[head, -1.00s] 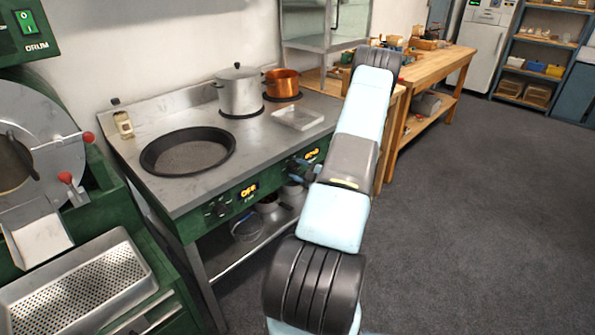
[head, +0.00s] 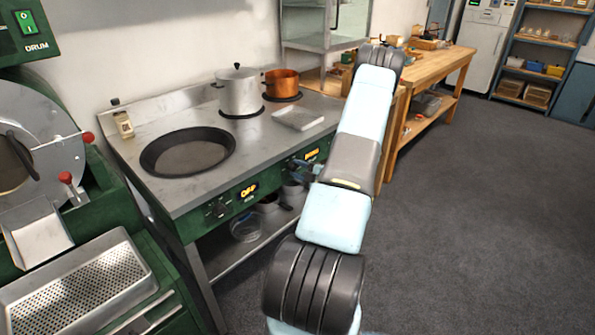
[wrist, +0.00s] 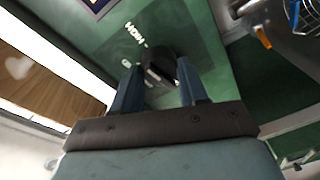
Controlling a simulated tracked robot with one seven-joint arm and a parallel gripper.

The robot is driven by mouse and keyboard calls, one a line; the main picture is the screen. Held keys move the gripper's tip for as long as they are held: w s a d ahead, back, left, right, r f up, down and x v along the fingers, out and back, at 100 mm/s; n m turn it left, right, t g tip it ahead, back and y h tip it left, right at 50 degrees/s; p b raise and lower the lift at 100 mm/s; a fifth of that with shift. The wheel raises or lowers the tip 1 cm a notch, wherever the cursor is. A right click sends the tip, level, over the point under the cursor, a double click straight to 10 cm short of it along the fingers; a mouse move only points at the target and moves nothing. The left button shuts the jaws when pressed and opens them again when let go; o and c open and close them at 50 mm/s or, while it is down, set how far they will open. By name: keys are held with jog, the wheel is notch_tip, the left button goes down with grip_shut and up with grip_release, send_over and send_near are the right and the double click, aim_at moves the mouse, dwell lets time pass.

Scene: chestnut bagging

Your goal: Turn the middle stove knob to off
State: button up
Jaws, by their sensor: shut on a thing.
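The middle stove knob (wrist: 158,66) is black and round, on the green front panel, with a white "HIGH" marking beside it. My gripper (wrist: 157,84) is shut on this knob, with one blue finger on each side of it in the wrist view. In the head view my gripper (head: 303,170) is at the stove's front panel (head: 225,212) and hides most of the knob. An amber lit display sits just above it, too small to read surely. How far the knob is turned is hard to tell.
A second knob (head: 217,209) is on the panel's left, beside a lit "OFF" display (head: 249,191). A wide black pan (head: 187,152), a steel pot (head: 240,92) and a copper pot (head: 282,83) stand on the stove. Open floor lies to the right.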

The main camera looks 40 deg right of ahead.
jog(key=n+h, duration=0.1)
jog(key=n, duration=0.8)
jog(key=n+h, duration=0.2)
jog(key=n, duration=0.7)
jog(key=n+h, duration=0.1)
jog(key=n, duration=0.8)
jog(key=shift+a+f, duration=0.2)
jog(key=shift+f, duration=0.15)
jog(key=shift+n+t, duration=0.3)
jog(key=shift+n, duration=1.8)
jog(key=o, duration=1.1)
jog(key=shift+d+h, duration=0.1)
jog(key=shift+h, duration=0.3)
jog(key=shift+c, duration=0.2)
